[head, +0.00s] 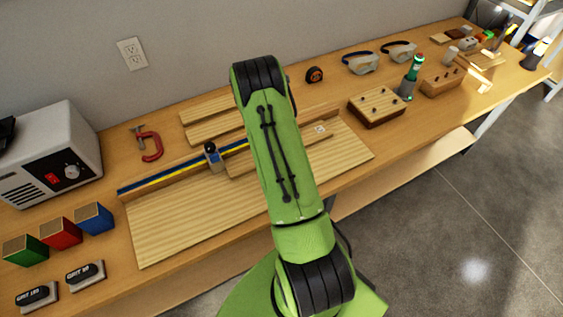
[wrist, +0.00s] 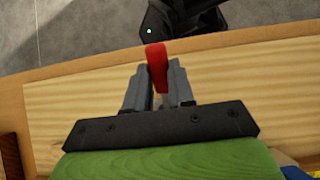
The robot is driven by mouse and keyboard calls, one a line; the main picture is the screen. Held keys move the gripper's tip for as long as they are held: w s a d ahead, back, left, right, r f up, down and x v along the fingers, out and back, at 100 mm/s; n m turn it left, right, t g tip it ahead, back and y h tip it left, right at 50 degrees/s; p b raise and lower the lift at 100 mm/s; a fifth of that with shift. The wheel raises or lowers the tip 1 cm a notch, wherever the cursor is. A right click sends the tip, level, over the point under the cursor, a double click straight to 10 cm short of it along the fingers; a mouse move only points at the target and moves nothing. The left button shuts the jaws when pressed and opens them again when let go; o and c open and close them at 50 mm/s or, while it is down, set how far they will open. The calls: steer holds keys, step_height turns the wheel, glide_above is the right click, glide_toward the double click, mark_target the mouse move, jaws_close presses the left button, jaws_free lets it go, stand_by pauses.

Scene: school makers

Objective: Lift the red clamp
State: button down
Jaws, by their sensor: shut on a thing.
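In the wrist view, my gripper (wrist: 160,90) is shut on a red thing (wrist: 157,66) with a rounded end, which stands out between the fingertips above a pale wooden board. Only part of it shows, so I cannot tell whether it is a clamp. In the head view, my arm hides my gripper and the held thing. A red C-shaped clamp (head: 152,147) with a dark screw lies on the bench at the left, beside the grey machine and apart from my arm.
The wide pale board (head: 190,220) lies along the bench's front edge. A pegged wooden block (head: 377,104) stands right of my arm. A grey machine (head: 48,150) stands far left.

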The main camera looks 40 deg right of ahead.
steer(key=shift+w+r, duration=0.1)
steer(key=c, duration=1)
jaws_free()
steer(key=shift+o, duration=0.2)
steer(key=p+v, duration=0.9)
steer(key=v, duration=0.6)
steer(key=shift+w+r+p, duration=0.2)
steer(key=shift+r+p, duration=0.1)
steer(key=shift+p, duration=0.1)
steer(key=shift+d, duration=0.1)
